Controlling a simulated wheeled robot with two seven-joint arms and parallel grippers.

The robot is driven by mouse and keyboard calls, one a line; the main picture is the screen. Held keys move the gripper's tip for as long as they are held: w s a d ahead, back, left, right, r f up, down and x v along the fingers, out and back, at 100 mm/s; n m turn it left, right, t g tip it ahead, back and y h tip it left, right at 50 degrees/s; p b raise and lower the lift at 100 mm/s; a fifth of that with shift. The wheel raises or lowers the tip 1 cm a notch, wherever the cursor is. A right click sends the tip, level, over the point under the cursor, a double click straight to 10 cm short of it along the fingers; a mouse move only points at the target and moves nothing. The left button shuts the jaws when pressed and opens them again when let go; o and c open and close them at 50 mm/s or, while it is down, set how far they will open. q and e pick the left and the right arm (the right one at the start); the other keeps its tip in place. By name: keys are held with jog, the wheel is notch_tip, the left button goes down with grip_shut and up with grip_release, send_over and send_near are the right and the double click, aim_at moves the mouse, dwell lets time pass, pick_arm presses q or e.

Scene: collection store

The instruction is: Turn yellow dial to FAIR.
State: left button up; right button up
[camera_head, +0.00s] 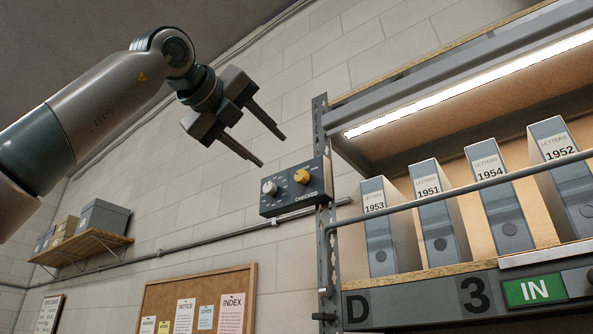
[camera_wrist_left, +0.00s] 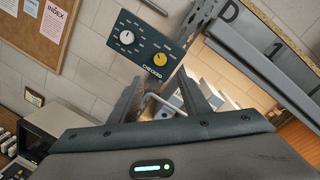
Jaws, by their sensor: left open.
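The yellow dial (camera_head: 302,176) sits on the right half of a dark panel box (camera_head: 294,203) marked CHECKED, fixed beside the shelf upright. A white dial (camera_head: 269,187) is on its left half. My left gripper (camera_head: 273,150) is open and empty, above and left of the panel, apart from it. The left wrist view also shows the yellow dial (camera_wrist_left: 159,59) beyond the fingers, with the white dial (camera_wrist_left: 127,37) near it. The labels around the dials are too small to read, so I cannot tell which mark the yellow dial points to. My right gripper is not in view.
A shelf holds several grey letter files (camera_head: 437,215) behind a rail (camera_head: 465,189), right of the panel. A conduit (camera_head: 240,232) runs under the panel. A corkboard (camera_head: 190,290) hangs below left.

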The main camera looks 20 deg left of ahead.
aim_at(300, 175)
pick_arm(q)
jog(key=p+x, duration=0.5)
jog(key=x, duration=0.6)
jog(key=shift+w+d+r, duration=0.1)
jog(key=shift+w+r, duration=0.05)
jog(key=shift+w, duration=0.05)
jog(key=shift+w+d+p, duration=0.15)
jog(key=shift+w+p, duration=0.3)
jog(key=shift+w, duration=0.15)
jog(key=c, duration=1)
